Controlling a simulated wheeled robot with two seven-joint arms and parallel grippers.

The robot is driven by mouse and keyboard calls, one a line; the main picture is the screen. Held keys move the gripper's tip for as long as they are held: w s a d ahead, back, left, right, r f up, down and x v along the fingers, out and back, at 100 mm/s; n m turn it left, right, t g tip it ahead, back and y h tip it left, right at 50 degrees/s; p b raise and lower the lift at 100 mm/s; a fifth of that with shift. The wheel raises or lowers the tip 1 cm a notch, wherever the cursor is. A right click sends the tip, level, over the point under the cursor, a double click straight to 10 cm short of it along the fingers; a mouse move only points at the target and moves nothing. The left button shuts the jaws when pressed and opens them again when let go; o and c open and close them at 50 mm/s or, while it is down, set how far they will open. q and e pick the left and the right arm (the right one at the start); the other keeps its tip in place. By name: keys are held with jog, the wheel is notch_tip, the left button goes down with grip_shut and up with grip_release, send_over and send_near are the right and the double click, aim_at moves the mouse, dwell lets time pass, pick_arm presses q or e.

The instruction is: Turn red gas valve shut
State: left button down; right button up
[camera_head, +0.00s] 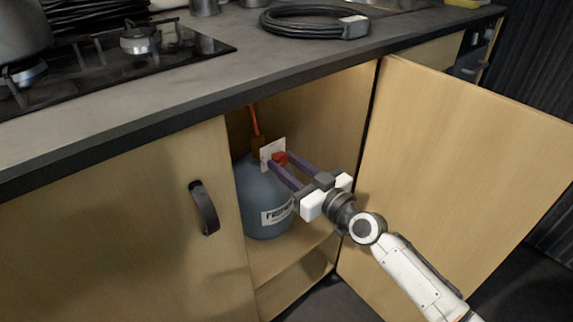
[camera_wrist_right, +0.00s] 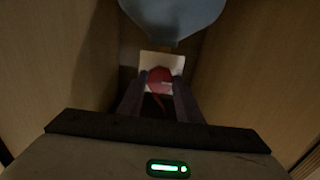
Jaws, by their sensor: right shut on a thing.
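The red gas valve (camera_head: 280,158) sits in front of a white plate (camera_head: 266,151) at the top of a blue-grey gas bottle (camera_head: 259,203) inside the open cabinet. My right gripper (camera_head: 280,165) reaches into the cabinet from the right, its two dark fingers shut on the red valve. In the right wrist view the red valve (camera_wrist_right: 160,80) lies between the fingertips (camera_wrist_right: 160,90), with the white plate (camera_wrist_right: 175,62) behind it and the bottle (camera_wrist_right: 172,18) beyond. The fingers hide part of the valve. My left gripper is in neither view.
The open cabinet door (camera_head: 460,170) stands to the right of my right arm. A closed door with a black handle (camera_head: 204,207) is on the left. The worktop (camera_head: 240,75) above carries a gas hob (camera_head: 110,55) and a coiled black hose (camera_head: 314,22). An orange hose (camera_head: 254,121) rises behind the plate.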

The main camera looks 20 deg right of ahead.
jog(key=shift+m, duration=0.4)
jog(key=m, duration=0.3)
jog(key=shift+m, duration=0.3)
jog(key=m, duration=0.2)
jog(key=shift+m, duration=0.4)
jog(key=m, duration=0.5)
jog(key=shift+p, duration=0.35)
jog(key=m, duration=0.3)
jog(key=shift+m, duration=1.4)
jog(key=shift+f, duration=0.1)
